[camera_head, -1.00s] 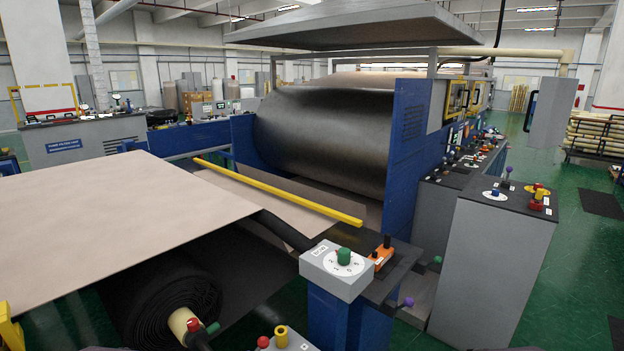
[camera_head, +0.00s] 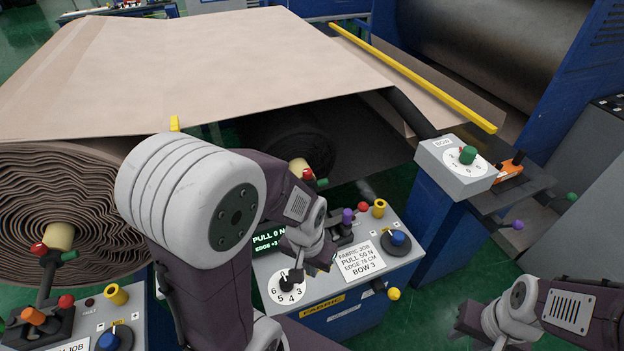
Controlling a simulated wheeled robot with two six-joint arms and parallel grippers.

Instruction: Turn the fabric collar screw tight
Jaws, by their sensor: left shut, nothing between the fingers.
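A dark fabric roll (camera_head: 285,135) lies under the pale sheet. Its pale core end (camera_head: 299,168) carries a fitting with a red knob (camera_head: 308,174) and a green knob (camera_head: 322,183). I take this fitting for the fabric collar and its screw; I cannot tell which knob is the screw. My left gripper (camera_head: 314,265) is shut and empty, low over the FABRIC panel (camera_head: 322,307), beside its numbered dial (camera_head: 288,289). It is below the core end and apart from it. My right gripper (camera_head: 470,320) is at the lower right, over the floor; its fingers cannot be made out.
A brown roll (camera_head: 60,200) with its own collar and knobs is at the left. A grey box with the BOW dial (camera_head: 466,158) stands right of the panel. Levers and coloured knobs crowd the panel top. A yellow bar (camera_head: 415,78) crosses behind. Green floor is open at right.

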